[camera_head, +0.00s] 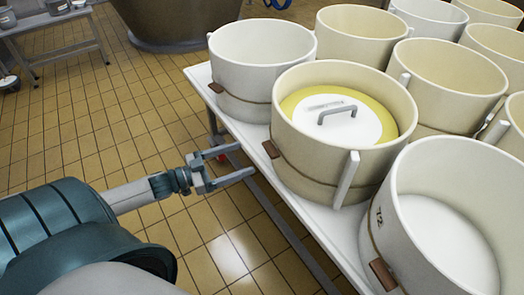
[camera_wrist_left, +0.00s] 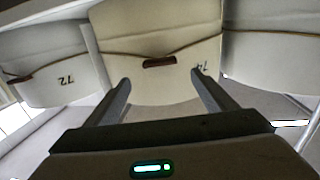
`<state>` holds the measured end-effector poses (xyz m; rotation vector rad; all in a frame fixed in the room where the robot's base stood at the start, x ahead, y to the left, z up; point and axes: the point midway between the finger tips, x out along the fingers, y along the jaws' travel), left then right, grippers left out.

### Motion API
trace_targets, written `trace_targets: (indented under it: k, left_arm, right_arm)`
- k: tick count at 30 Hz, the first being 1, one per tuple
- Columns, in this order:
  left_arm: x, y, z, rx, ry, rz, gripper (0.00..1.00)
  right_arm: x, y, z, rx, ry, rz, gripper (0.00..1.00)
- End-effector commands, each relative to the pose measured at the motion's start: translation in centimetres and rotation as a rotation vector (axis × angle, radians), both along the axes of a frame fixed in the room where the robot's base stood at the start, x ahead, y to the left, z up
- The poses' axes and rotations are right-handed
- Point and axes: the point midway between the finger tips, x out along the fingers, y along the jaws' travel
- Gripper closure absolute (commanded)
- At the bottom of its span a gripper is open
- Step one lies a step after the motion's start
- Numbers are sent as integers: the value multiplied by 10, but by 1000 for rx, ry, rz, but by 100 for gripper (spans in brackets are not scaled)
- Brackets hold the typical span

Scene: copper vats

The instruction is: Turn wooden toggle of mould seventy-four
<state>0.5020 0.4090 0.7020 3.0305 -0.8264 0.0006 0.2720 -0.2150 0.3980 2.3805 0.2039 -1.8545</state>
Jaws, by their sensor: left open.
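Mould seventy-four is the cream round mould (camera_head: 318,178) in the middle of the front row, holding yellow contents under a white lid with a grey handle. In the left wrist view the mould (camera_wrist_left: 150,25) shows a 74 mark at its right. Its brown wooden toggle (camera_head: 270,149) sits on the cord on its near-left side; the left wrist view shows the toggle (camera_wrist_left: 159,62) lying roughly level. My left gripper (camera_head: 245,160) is open and empty, a short way from the toggle, its fingers to either side of it in the left wrist view (camera_wrist_left: 160,78). My right gripper is out of view.
Mould seventy-two (camera_head: 410,262) stands to the right with its own toggle (camera_head: 382,274). A white mould (camera_head: 255,75) stands to the left. More moulds crowd behind on the white table (camera_head: 205,88). Tiled floor is open at left; a vat (camera_head: 185,25) stands behind.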

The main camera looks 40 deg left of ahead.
Motion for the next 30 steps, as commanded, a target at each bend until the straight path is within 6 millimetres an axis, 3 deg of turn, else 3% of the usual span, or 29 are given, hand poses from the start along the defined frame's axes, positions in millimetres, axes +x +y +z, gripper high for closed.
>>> trace_targets:
  k: [15, 30]
  left_arm:
    - [60, -35, 1, 0, -1, 0, 23]
    - [72, -42, 0, 1, 1, 0, 23]
  right_arm:
    - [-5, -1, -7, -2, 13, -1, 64]
    - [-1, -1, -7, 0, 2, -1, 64]
